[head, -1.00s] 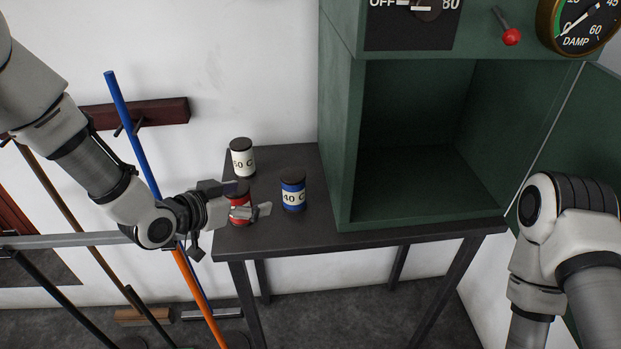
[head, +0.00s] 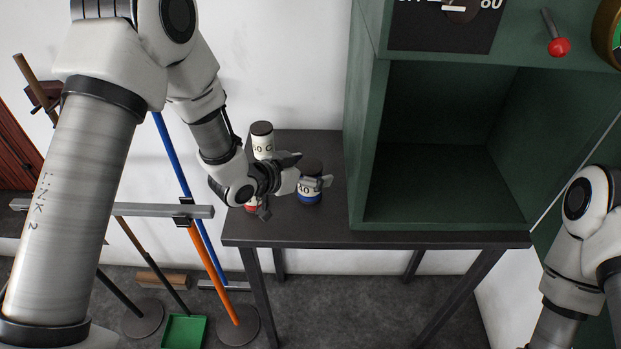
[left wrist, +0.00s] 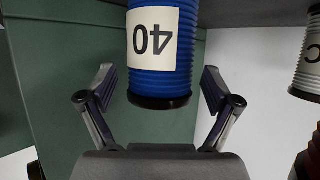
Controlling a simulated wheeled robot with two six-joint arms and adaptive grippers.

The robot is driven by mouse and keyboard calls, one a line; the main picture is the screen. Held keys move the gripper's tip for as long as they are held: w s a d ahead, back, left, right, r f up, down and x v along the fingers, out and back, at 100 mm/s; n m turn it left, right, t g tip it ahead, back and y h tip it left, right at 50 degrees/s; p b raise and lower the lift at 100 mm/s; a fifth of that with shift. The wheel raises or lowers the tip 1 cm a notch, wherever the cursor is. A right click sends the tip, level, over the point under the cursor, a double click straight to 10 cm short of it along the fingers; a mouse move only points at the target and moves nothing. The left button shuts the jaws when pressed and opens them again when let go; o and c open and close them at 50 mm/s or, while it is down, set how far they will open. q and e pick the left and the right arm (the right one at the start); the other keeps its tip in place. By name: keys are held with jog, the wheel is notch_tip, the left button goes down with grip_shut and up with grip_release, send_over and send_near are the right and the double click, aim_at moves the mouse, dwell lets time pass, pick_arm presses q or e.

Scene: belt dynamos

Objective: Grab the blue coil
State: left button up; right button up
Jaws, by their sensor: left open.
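The blue coil (head: 308,196), with a dark cap and a white "40" label, stands upright on the dark table. My left gripper (head: 314,175) is open at the coil, and its fingers partly hide the coil in the head view. In the left wrist view the blue coil (left wrist: 160,75) lies between the two spread fingers of the left gripper (left wrist: 163,90), with visible gaps on both sides. My right arm shows at the right edge of the head view, but its gripper is out of view.
A white-labelled coil (head: 262,141) stands behind, and a red coil (head: 251,208) is mostly hidden by my left gripper. The open green cabinet (head: 357,150) rises to the right on the table (head: 400,239). Brooms and a blue-orange pole (head: 172,150) stand at the left.

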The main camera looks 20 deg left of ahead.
pick_arm(q)
jog(key=shift+s+a+r, duration=0.1)
jog(key=shift+s, duration=0.1)
jog(key=c, duration=1.6)
jog(key=shift+c, duration=0.2)
